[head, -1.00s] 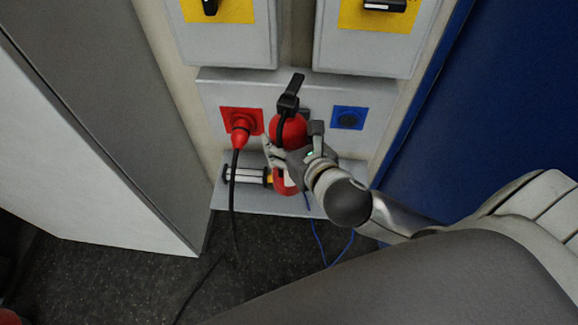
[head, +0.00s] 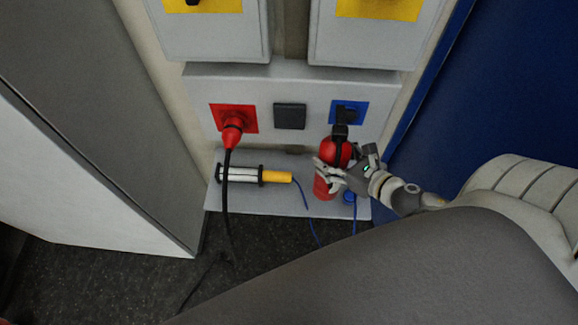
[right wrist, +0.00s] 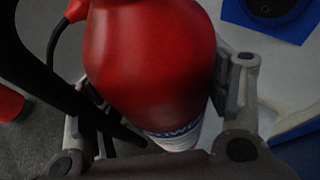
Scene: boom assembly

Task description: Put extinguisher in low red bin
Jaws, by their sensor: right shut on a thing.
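The red extinguisher (head: 325,186) with a black top is upright at the right part of the grey shelf (head: 270,206) in the head view. My right gripper (head: 332,172) is shut around its body from the right. In the right wrist view the extinguisher (right wrist: 150,62) fills the middle between the fingers, with a white and blue label low on it. I cannot tell whether its base touches the shelf. My left gripper is not in view. No low red bin can be made out; a red shape shows at the left edge of the right wrist view (right wrist: 12,103).
A lamp with a yellow handle (head: 277,177) lies on the shelf, left of the extinguisher. A red plug (head: 232,130) with a black cable hangs in front of the shelf. A blue plug (head: 349,197) and blue cable are close to the right. A grey cabinet stands left.

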